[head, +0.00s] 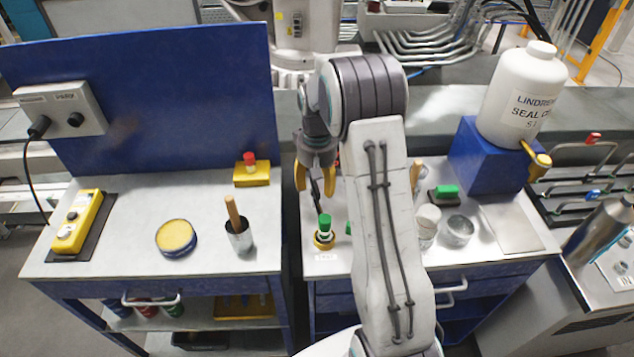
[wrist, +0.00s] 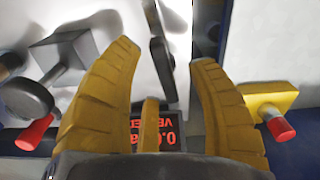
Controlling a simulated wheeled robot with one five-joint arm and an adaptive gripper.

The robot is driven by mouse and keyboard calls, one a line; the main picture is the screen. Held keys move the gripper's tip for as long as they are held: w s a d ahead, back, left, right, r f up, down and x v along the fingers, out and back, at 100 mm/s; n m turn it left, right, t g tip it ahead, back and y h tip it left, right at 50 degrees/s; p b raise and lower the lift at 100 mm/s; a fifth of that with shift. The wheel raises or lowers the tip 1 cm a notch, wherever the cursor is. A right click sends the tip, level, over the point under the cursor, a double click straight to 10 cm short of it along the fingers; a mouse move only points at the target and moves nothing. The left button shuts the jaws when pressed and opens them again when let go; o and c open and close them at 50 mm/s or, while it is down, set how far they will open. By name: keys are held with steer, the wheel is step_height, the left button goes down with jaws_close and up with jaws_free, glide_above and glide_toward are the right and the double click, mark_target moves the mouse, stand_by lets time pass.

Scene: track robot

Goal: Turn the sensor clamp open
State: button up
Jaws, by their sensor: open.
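My gripper (head: 315,182) is open above the back left part of the right-hand bench in the head view. In the wrist view its two yellow fingers (wrist: 165,57) stand wide apart. A dark flat lever-like part (wrist: 163,65) shows between the fingertips, and a narrow yellow bar (wrist: 150,125) stands nearer, in front of a display with red digits (wrist: 168,133). Either may belong to the sensor clamp; I cannot tell which. Neither is gripped. In the head view my arm hides much of this spot.
A yellow block with a red knob (wrist: 270,101) is at right in the wrist view; a grey fitting with a red end (wrist: 33,132) is at left. A green-topped yellow-based piece (head: 324,235) stands in front of my gripper. A white bottle (head: 522,95) stands on a blue box (head: 487,162).

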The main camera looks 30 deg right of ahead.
steer(key=shift+f, duration=0.25)
jaws_close()
stand_by(0.5)
